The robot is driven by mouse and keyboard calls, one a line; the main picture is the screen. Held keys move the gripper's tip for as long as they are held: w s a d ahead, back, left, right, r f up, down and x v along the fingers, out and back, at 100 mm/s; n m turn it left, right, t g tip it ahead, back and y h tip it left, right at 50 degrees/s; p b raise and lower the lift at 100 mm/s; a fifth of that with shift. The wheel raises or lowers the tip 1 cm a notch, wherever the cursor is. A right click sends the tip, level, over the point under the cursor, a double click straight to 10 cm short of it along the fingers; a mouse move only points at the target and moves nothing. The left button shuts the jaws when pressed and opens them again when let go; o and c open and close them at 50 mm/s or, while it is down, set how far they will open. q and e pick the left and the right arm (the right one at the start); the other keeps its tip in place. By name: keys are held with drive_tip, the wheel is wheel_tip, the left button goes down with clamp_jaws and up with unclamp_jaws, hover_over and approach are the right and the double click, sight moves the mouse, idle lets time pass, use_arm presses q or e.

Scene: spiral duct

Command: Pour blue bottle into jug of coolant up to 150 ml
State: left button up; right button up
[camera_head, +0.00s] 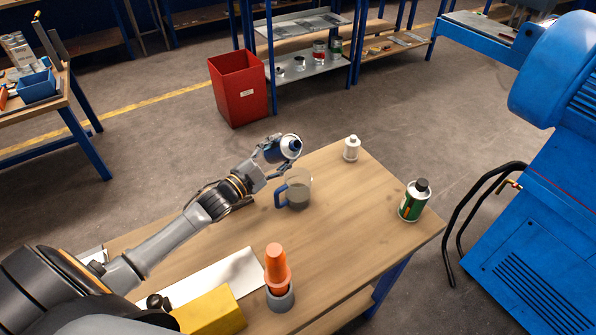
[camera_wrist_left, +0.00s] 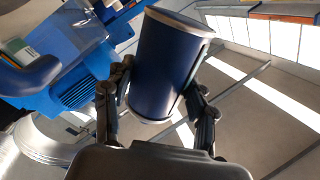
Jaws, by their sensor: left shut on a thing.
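My left gripper (camera_head: 277,158) is shut on the blue bottle (camera_head: 274,153), which is dark blue with a pale neck end. It holds the bottle tilted, in the air just above and behind the jug. The jug of coolant (camera_head: 299,194) is clear with a blue handle and stands on the wooden table. Its lower part looks greyish; the level marks are too small to read. No stream between bottle and jug can be made out. In the left wrist view the blue bottle (camera_wrist_left: 166,66) sits between the two fingers of my left gripper (camera_wrist_left: 160,100). My right gripper is not in view.
On the table (camera_head: 345,235) are a small white bottle (camera_head: 351,149), a green can (camera_head: 414,202) with a black cap, orange cones in a grey holder (camera_head: 279,270) and a yellow block (camera_head: 212,311). A blue machine (camera_head: 535,220) stands right; a red bin (camera_head: 239,90) stands behind.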

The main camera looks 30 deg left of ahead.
use_arm(q)
drive_tip(key=shift+d+r+n+p, duration=0.15)
drive_tip(key=shift+r+n+p, duration=0.4)
drive_tip(key=shift+n, duration=0.45)
drive_tip(key=shift+a+f+n+b, duration=0.2)
drive_tip(key=shift+f+n+b, duration=0.4)
drive_tip(key=shift+f, duration=0.4)
drive_tip(key=n+p, duration=0.1)
drive_tip(key=a+r+n, duration=0.1)
drive_tip(key=n+p, duration=0.1)
drive_tip(key=n, duration=0.1)
drive_tip(key=shift+w+a+r+p, duration=0.2)
drive_tip(key=shift+w+r+p, duration=0.05)
drive_tip(key=shift+w+p, duration=0.15)
drive_tip(key=shift+a+r+n+p, duration=0.15)
drive_tip(key=shift+r+n+p, duration=0.15)
drive_tip(key=shift+n, duration=0.3)
drive_tip(key=shift+a+r+n+p, duration=0.1)
drive_tip(key=shift+r+n+p, duration=0.15)
drive_tip(key=shift+n, duration=0.35)
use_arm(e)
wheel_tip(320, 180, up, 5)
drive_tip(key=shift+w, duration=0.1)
use_arm(q)
drive_tip(key=shift+w+f, duration=0.1)
drive_tip(key=shift+y, duration=0.3)
